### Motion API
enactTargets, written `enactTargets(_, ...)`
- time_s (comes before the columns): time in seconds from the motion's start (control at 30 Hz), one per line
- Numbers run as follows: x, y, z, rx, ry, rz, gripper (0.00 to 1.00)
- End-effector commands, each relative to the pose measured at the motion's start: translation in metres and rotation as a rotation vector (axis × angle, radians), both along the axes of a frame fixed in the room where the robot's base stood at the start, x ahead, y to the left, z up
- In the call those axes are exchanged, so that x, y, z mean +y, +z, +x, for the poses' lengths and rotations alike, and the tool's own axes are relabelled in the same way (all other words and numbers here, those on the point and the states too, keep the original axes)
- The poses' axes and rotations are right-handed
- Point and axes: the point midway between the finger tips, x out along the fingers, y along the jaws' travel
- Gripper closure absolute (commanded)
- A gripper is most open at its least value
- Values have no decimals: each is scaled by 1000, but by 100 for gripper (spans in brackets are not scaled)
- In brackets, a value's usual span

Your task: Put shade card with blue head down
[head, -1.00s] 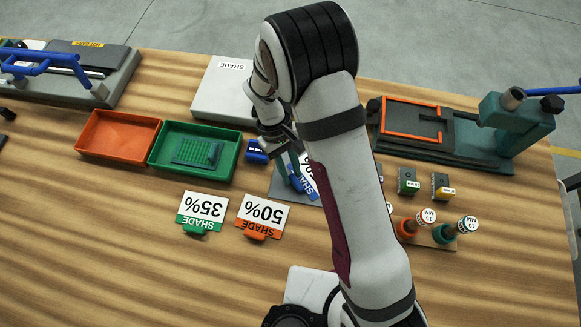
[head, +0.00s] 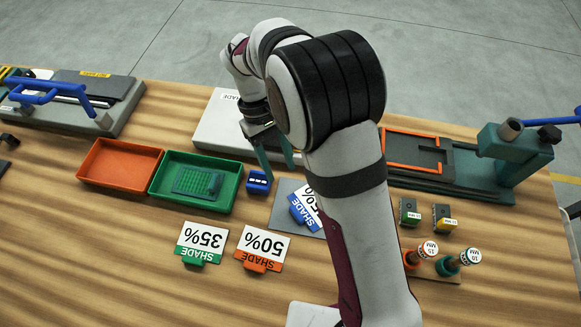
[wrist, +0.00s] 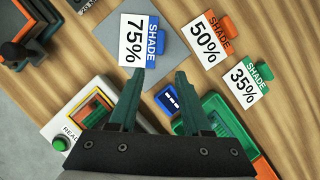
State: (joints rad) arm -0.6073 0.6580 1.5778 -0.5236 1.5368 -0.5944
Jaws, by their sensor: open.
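The shade card with the blue head (head: 307,209), marked 75%, lies flat on a grey plate (head: 284,213). In the wrist view the card (wrist: 139,42) lies beyond my fingertips, with its blue head to the right. My gripper (head: 276,166) is open and empty, raised behind the card. In the wrist view its two green fingers (wrist: 157,76) stand apart with nothing between them. My arm hides part of the plate's right side in the head view.
The orange-headed 50% card (head: 262,247) and green-headed 35% card (head: 201,242) lie on the table in front. A small blue block (head: 259,182) sits beside the green tray (head: 160,187), which holds a green mesh piece. An orange tray (head: 119,167) is further left.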

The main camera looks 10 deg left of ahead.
Motion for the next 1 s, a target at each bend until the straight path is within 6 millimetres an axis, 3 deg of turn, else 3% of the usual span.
enactTargets(0.17, -9, 12, -1, -13, -44, 9, 52)
enactTargets(0.27, -46, 50, -14, -64, -234, 42, 52)
enactTargets(0.4, -115, 101, -71, -166, -663, 105, 52)
enactTargets(0.5, -144, 110, -121, -230, -953, 145, 52)
enactTargets(0.6, -156, 104, -158, -272, -1163, 172, 52)
enactTargets(0.7, -159, 98, -175, -292, -1267, 186, 52)
enactTargets(1.0, -159, 96, -178, -295, -1286, 187, 52)
